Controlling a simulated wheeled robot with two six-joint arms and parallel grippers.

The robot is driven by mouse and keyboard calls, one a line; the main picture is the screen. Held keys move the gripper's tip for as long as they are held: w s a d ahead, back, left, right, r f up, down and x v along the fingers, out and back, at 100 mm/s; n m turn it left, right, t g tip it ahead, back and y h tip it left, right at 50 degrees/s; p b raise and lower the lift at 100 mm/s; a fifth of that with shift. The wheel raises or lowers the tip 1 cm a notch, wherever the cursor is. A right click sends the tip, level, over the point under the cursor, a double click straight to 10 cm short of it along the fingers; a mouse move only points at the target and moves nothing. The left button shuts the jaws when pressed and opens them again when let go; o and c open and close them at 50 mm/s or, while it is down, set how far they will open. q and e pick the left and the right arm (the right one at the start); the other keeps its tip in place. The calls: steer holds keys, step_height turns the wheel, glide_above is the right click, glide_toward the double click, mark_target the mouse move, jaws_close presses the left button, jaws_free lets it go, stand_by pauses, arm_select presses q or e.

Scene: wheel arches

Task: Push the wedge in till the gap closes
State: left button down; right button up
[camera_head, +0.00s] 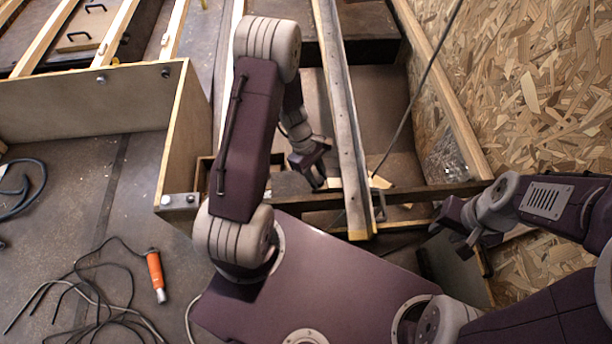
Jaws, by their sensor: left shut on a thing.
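My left gripper (318,172) reaches down beside the long grey-edged beam (345,120), on its left side. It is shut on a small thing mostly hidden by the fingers. A pale wooden piece (334,183) shows right at its fingertips, against the beam's left side; it looks like the wedge. Another pale pointed piece (381,182) shows on the beam's right side. I cannot tell whether the two are one piece passing under the beam, and the gap is too small to make out. My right gripper (454,228) is open and empty, to the right of the beam's near end.
A wooden cross rail (415,194) runs beneath the beam. A flake-board wall (530,80) closes off the right. A wooden box frame (90,103) stands at left. An orange-handled tool (155,275) and loose black cables (95,290) lie on the floor at lower left.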

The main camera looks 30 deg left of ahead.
arm_select(q)
steer(key=shift+w+d, duration=0.15)
steer(key=shift+d, duration=0.1)
steer(key=c, duration=1.1)
jaws_free()
steer(key=p+v, duration=0.5)
steer(key=v, duration=0.4)
steer(key=shift+a, duration=0.1)
